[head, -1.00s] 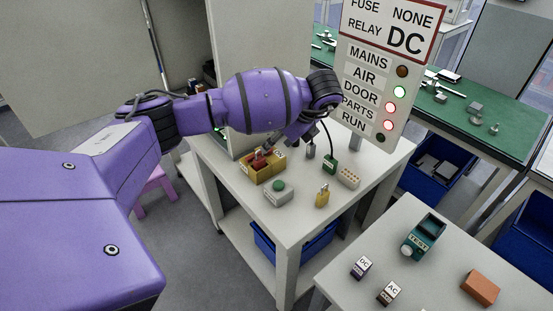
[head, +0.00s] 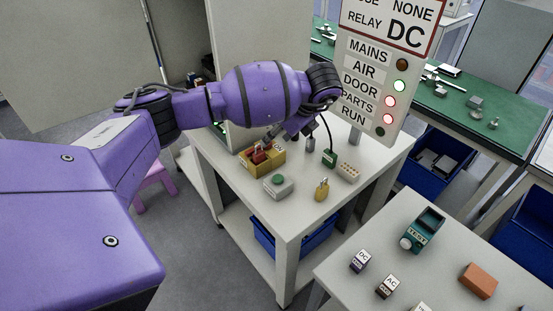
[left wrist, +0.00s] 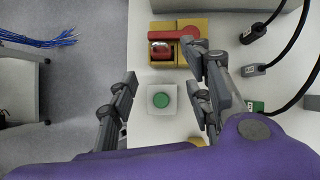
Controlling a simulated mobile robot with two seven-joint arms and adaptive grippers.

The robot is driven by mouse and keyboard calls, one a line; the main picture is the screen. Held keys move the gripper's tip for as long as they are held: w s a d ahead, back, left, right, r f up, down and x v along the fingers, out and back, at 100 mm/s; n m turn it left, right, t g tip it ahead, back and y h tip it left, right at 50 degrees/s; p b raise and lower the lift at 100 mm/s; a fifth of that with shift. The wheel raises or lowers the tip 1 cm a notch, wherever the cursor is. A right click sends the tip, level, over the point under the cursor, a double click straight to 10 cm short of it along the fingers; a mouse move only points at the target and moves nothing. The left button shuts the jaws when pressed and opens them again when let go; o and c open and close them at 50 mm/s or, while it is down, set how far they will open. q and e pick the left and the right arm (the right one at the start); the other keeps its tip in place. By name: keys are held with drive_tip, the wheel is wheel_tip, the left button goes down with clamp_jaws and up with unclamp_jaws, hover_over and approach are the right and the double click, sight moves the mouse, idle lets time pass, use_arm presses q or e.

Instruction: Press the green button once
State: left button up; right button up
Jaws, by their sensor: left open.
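The green button (head: 279,179) sits on top of a small light-grey box on the near part of the white table. In the left wrist view the green button (left wrist: 160,100) lies between the two spread fingers as seen from above. My left gripper (left wrist: 161,68) is open and empty. In the head view my left gripper (head: 274,134) hangs under the purple arm, behind the button and near the yellow box with the red lever. I cannot tell its exact height above the table. My right gripper is in neither view.
The yellow box (head: 249,163) with a red lever stands just behind the button. A yellow padlock (head: 321,190), a green plug (head: 329,158) and a beige connector block (head: 348,172) are to the right. A sign panel with lamps (head: 380,80) stands behind. The table's front left is clear.

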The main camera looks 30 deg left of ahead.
use_arm(q)
clamp_jaws()
idle(1.3)
